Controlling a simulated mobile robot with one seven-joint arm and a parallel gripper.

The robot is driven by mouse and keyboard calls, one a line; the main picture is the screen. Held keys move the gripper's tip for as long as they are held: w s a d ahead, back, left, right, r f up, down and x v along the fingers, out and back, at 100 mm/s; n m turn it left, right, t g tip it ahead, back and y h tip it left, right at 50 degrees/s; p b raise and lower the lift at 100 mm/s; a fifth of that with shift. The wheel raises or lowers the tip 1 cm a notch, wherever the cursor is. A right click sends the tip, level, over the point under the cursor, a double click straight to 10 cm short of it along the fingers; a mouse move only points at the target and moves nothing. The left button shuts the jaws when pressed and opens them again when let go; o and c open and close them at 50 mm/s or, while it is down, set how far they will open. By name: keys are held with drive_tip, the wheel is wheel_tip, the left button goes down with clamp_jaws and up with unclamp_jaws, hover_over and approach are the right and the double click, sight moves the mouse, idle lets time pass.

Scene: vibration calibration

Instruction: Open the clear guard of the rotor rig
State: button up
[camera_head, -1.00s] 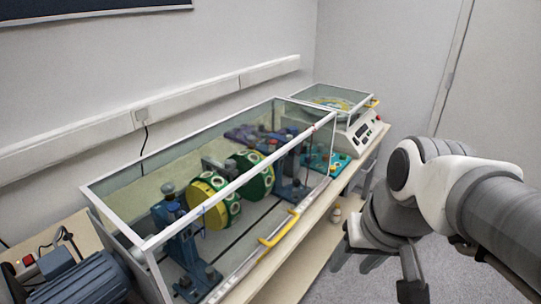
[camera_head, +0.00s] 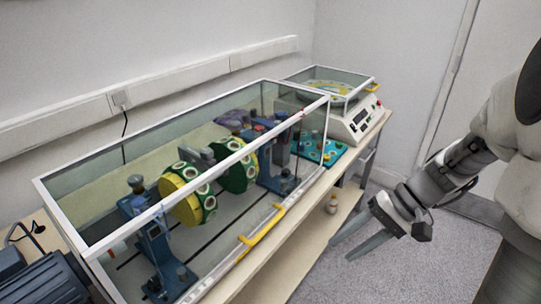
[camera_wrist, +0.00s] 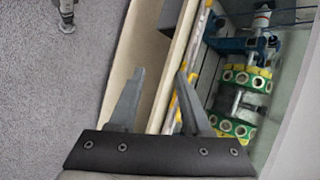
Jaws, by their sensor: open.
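The rotor rig's clear guard (camera_head: 178,172) is a long box with a white frame, and it is down over the rig. A yellow handle (camera_head: 262,225) sits on the lower front edge of the guard. Inside are two green and yellow rotor discs (camera_head: 237,170) on blue stands; they also show in the wrist view (camera_wrist: 246,80). My gripper (camera_head: 355,245) is open and empty, in front of the bench and to the right of the handle. In the wrist view my gripper (camera_wrist: 157,90) has its fingers apart near the bench edge, with a yellow strip behind the right finger.
A white control instrument (camera_head: 357,118) with its own clear lid stands at the far end of the bench. A teal tray (camera_head: 320,152) lies before it. A dark motor (camera_head: 45,280) is at near left. The floor in front is clear.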

sight(271, 227)
drive_tip(key=w+f+t+y+b, duration=0.2)
drive_tip(key=w+f+t+y, duration=0.4)
drive_tip(key=w+f, duration=0.45)
drive_tip(key=shift+g+y, duration=0.6)
drive_tip(key=shift+g, duration=0.1)
drive_tip(key=x, duration=1.1)
drive_tip(key=r+x, duration=0.1)
drive_tip(key=x, duration=0.5)
drive_tip(key=shift+w, duration=0.35)
clamp_jaws()
